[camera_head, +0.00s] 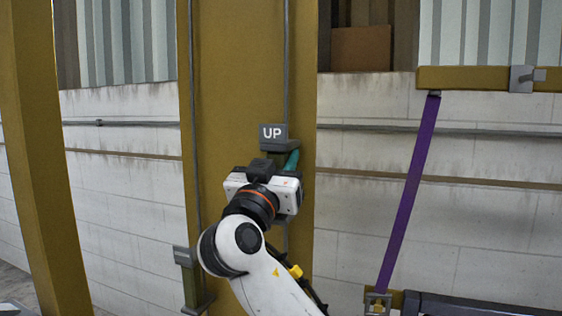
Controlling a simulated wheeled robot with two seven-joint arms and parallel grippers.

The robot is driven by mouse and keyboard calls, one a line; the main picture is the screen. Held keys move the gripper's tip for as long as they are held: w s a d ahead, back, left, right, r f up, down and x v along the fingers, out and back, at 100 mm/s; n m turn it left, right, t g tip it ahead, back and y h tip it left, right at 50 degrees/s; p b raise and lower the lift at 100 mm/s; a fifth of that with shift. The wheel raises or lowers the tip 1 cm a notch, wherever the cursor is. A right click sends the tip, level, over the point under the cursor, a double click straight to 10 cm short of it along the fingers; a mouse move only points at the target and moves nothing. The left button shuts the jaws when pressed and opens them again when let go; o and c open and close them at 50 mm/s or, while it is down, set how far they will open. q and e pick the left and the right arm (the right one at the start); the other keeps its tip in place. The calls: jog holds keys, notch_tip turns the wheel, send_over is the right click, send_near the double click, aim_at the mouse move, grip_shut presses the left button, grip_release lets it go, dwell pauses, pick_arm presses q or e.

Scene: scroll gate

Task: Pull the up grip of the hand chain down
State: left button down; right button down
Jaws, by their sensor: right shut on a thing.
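The up grip (273,137) is a grey block marked "UP" on the right strand of the hand chain (286,60), in front of a yellow post. A green and teal part shows just under the block. My right gripper (276,170) is shut on the grip just below the label; its own wrist hides the fingers and most of the held part. The chain's left strand (193,100) carries a second grey grip (184,257) lower down, left of my right arm. My left gripper is not in view.
The wide yellow post (235,60) stands right behind the chain. A purple strap (409,195) hangs slanting at the right from a yellow beam (470,78). Another yellow post (38,150) stands at the left. A pale block wall is behind.

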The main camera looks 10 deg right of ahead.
jog(key=shift+f, duration=0.6)
jog(key=c, duration=1.1)
grip_release()
jog(key=shift+r, duration=0.15)
notch_tip(320, 180, up, 10)
jog(key=shift+f, duration=0.1)
